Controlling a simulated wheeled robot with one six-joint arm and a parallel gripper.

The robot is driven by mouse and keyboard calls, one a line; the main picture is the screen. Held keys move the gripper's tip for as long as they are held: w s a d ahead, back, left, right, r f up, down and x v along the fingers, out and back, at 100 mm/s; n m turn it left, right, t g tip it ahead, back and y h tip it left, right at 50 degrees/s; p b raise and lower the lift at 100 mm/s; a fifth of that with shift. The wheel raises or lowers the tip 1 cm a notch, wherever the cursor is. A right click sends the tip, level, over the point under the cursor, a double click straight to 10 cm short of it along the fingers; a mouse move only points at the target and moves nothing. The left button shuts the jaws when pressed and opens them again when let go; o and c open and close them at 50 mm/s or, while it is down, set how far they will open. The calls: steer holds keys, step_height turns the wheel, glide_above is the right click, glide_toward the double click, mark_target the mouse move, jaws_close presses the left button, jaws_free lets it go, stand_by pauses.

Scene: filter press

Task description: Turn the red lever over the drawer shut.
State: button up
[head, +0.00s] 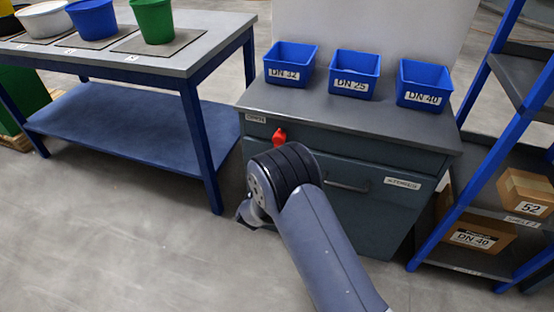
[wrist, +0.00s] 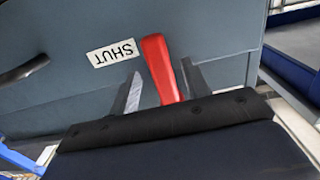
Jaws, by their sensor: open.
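The red lever (head: 280,137) is on the upper left front of the grey cabinet. In the wrist view the red lever (wrist: 158,65) is close up, slightly tilted, with its lower part hidden by my gripper's body. My gripper (wrist: 163,84) is open, one finger on each side of the lever. A gap shows on the left; the right finger is very close, and I cannot tell whether it touches. A SHUT label (wrist: 113,53) appears upside down beside the lever. The drawer front (head: 370,207) has a bar handle (head: 347,187). In the head view my arm hides most of my gripper.
Three blue bins, DN 32 (head: 290,66), DN 25 (head: 354,74) and DN 40 (head: 424,85), stand on the cabinet top. A blue-legged table (head: 215,45) with buckets is at the left. A blue-framed shelf (head: 470,150) with boxes is at the right. The floor at front left is clear.

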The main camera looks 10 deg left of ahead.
steer(key=s+p, duration=0.1)
steer(key=s, duration=0.8)
steer(key=shift+a, duration=0.35)
steer(key=w+b, duration=0.1)
steer(key=w, duration=0.9)
steer(key=shift+w+d+b, duration=0.25)
steer(key=shift+w+b, duration=0.1)
